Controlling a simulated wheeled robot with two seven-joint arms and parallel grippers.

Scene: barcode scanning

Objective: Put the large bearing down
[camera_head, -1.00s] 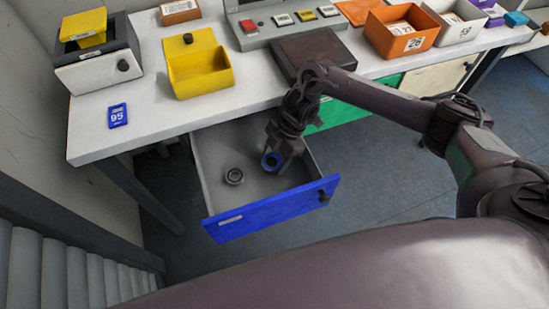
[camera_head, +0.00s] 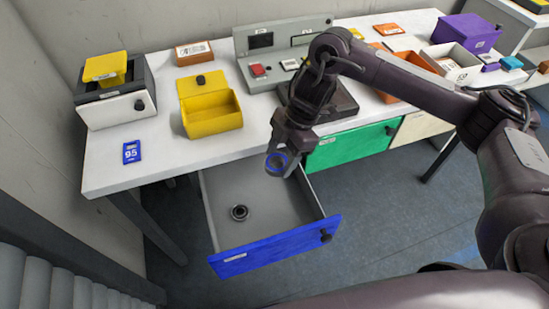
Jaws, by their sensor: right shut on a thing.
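My right gripper (camera_head: 281,166) is shut on a round, blue-rimmed part, which looks like the large bearing (camera_head: 275,160). It holds it up over the rear right of the open drawer, near the table's front edge. The fingers partly hide it. The drawer (camera_head: 270,248) has a blue front and is pulled out. My left gripper is not in view.
On the white table (camera_head: 160,175) stand an open yellow box (camera_head: 213,119), a blue tag marked 95 (camera_head: 132,152), a grey console (camera_head: 262,62) and several bins at the right. A green drawer front (camera_head: 350,147) is shut beside the open drawer. The table's front left is mostly clear.

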